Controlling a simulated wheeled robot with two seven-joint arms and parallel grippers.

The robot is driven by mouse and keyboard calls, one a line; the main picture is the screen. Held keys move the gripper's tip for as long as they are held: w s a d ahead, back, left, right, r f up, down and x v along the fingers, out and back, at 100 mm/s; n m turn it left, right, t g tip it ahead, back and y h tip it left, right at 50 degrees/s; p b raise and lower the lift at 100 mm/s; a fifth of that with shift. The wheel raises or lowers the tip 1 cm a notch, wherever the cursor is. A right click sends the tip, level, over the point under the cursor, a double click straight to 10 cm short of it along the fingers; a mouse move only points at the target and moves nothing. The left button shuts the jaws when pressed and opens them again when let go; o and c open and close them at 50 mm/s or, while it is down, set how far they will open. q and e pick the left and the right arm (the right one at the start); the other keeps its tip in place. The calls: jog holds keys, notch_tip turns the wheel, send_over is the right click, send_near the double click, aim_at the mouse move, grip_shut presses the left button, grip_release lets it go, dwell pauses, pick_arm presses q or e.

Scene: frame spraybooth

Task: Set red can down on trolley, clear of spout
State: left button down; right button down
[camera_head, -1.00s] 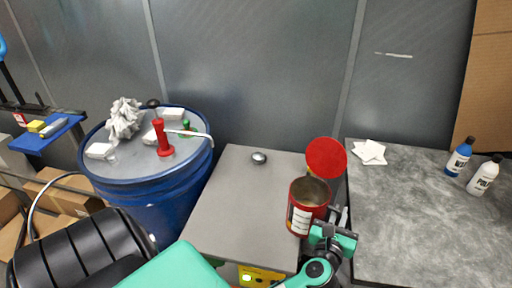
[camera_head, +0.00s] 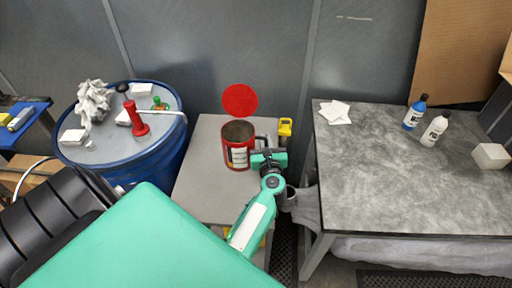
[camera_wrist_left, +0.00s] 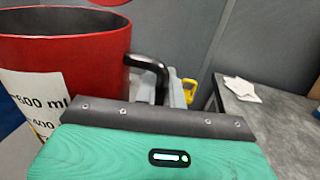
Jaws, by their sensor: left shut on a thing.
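The red can (camera_head: 237,154) is upright and open-topped, with a white label and a round red lid (camera_head: 239,100) raised at its back. It shows over the grey trolley top (camera_head: 198,195); I cannot tell whether its base touches. My left gripper (camera_head: 264,159) is at the can's right side, shut on its black handle, which shows in the left wrist view (camera_wrist_left: 152,66). A red hand pump (camera_head: 137,119) stands on the blue drum to the left; its pale spout (camera_head: 172,113) reaches toward the trolley, left of and apart from the can. My right gripper is not in view.
The blue drum (camera_head: 165,160) also bears crumpled white rags (camera_head: 92,100) and white blocks. A yellow item (camera_head: 285,130) is at the trolley's right edge. A grey table (camera_head: 400,185) with blue (camera_head: 415,113) and white (camera_head: 435,130) bottles stands right. The trolley's front left is bare.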

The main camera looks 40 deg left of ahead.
pick_arm(q)
notch_tip(320, 180, down, 17)
jog(key=b, duration=1.2)
jog(key=shift+b, duration=0.3)
jog(key=shift+r, duration=0.1)
jog(key=shift+f, duration=0.2)
jog(key=c, duration=1.5)
grip_release()
